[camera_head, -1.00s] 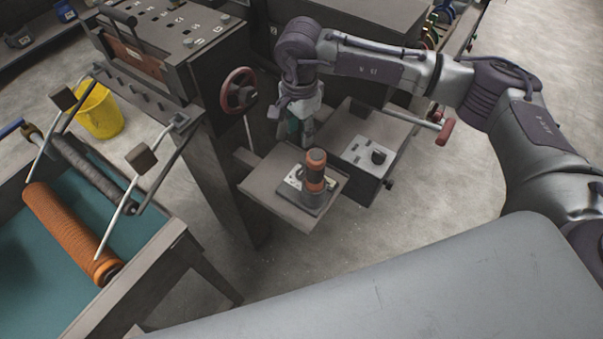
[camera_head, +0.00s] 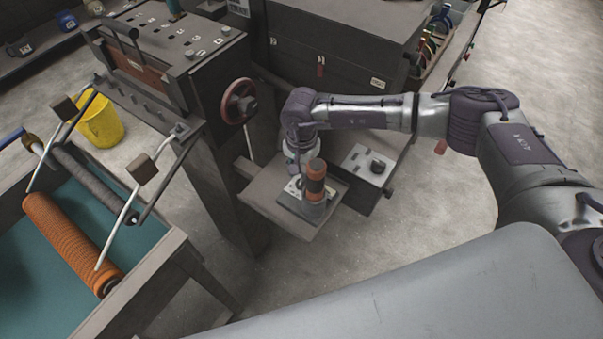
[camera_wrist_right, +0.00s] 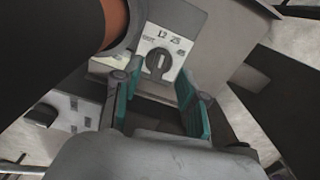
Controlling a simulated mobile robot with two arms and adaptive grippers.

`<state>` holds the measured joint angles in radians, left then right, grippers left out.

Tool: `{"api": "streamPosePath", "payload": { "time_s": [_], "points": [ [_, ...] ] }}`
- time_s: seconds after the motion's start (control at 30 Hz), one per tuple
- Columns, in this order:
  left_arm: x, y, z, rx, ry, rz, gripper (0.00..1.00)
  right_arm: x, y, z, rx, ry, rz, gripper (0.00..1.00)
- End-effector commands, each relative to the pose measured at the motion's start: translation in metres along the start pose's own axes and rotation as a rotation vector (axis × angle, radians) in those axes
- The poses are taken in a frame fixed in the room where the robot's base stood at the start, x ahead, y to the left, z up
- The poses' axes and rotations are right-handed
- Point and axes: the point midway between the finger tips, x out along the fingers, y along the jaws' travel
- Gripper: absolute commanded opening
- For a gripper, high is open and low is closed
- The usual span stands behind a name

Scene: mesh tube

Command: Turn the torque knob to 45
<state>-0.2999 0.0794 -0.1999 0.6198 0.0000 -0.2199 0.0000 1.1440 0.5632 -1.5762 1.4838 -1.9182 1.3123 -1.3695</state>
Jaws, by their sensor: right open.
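In the right wrist view a dark round knob (camera_wrist_right: 158,63) sits on a white plate (camera_wrist_right: 150,32) with a dial marked "12" and "25" and further markings that are hard to read. My right gripper (camera_wrist_right: 157,92) is open, its teal-lined fingers spread to the left and right of the knob's near side, with nothing between the tips. In the head view my right gripper (camera_head: 296,163) is low behind the orange and black cylinder (camera_head: 315,180). That cylinder hides much of the knob and plate. My left gripper is not in view.
The cylinder stands on a small grey platform (camera_head: 262,197), close beside my right gripper. A box with another dark knob (camera_head: 377,166) is to the right. A red handwheel (camera_head: 239,101) is at upper left. A roller table (camera_head: 150,255) fills the lower left.

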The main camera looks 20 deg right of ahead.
Motion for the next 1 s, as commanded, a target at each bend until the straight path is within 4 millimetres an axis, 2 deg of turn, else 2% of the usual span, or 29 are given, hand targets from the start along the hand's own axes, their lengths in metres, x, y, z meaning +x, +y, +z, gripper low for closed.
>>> {"api": "streamPosePath", "payload": {
  "time_s": [0.2, 0.57, 0.8, 1.0],
  "points": [
    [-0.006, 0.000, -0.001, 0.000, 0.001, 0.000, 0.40, 0.024, 0.000, 0.000, 0.001, 0.000, 0.001, 0.42],
    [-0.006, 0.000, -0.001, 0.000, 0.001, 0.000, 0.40, 0.029, 0.000, 0.000, 0.000, 0.000, 0.000, 0.42],
    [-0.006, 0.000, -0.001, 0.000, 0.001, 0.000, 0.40, 0.029, 0.000, 0.000, 0.000, 0.000, 0.000, 0.02],
    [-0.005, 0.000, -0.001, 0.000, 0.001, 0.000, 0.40, 0.030, 0.000, 0.000, 0.009, 0.000, 0.000, 0.00]
  ]
}}
